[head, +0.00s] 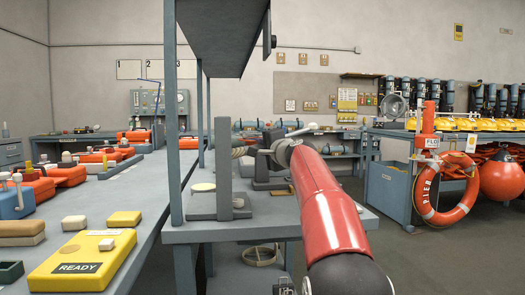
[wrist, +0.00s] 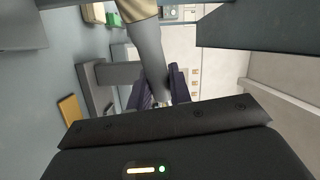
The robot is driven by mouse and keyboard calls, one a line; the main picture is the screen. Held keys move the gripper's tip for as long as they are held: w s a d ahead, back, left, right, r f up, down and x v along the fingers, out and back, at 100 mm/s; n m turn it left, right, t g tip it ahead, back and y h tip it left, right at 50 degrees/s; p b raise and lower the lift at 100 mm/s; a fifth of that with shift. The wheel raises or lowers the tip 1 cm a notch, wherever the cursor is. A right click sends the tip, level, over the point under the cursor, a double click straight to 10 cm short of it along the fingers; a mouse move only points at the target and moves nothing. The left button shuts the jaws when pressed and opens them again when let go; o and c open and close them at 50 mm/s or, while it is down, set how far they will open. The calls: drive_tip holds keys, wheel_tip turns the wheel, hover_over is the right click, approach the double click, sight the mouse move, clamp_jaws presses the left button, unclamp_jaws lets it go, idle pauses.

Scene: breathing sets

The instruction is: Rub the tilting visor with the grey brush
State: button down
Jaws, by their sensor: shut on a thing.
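My gripper (head: 262,156) is at the end of my red arm, over the grey bench in the head view. In the wrist view its dark fingers (wrist: 160,86) are shut on the grey handle of the grey brush (wrist: 149,52). The brush's tan end (wrist: 135,9) points away, to the top of that view. In the head view the tan end (head: 239,151) shows beside a grey upright stand (head: 223,150). No part is clearly the tilting visor; a dark grey overhead panel (head: 222,35) with a knob on its edge may be it. The brush is not seen touching this panel.
A yellow case marked READY (head: 82,262) and several orange cases (head: 70,175) lie on the left bench. Grey posts (head: 172,120) rise near the stand. A lifebuoy (head: 452,190) and an orange float (head: 503,180) are at the right. The floor at right front is clear.

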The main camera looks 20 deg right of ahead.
drive_tip(key=shift+s+a+r+b, duration=0.95)
drive_tip(key=shift+s+b, duration=0.4)
drive_tip(key=shift+s, duration=2.1)
drive_tip(key=shift+w+d+p, duration=0.25)
drive_tip(key=shift+w+p, duration=0.45)
drive_tip(key=shift+w, duration=0.4)
drive_tip(key=shift+w+d+p, duration=0.3)
drive_tip(key=shift+w+p, duration=0.4)
drive_tip(key=shift+w, duration=0.45)
drive_tip(key=shift+w+d+p, duration=0.25)
drive_tip(key=shift+w+p, duration=0.45)
drive_tip(key=shift+w, duration=0.4)
drive_tip(key=shift+w+d+f, duration=0.1)
drive_tip(key=shift+w, duration=0.25)
drive_tip(key=shift+d, duration=0.15)
drive_tip(key=shift+s+a+b, duration=0.3)
drive_tip(key=shift+s+b, duration=0.45)
drive_tip(key=shift+s, duration=0.2)
drive_tip(key=shift+s+a+b, duration=0.3)
drive_tip(key=shift+s+b, duration=0.4)
drive_tip(key=shift+s, duration=0.25)
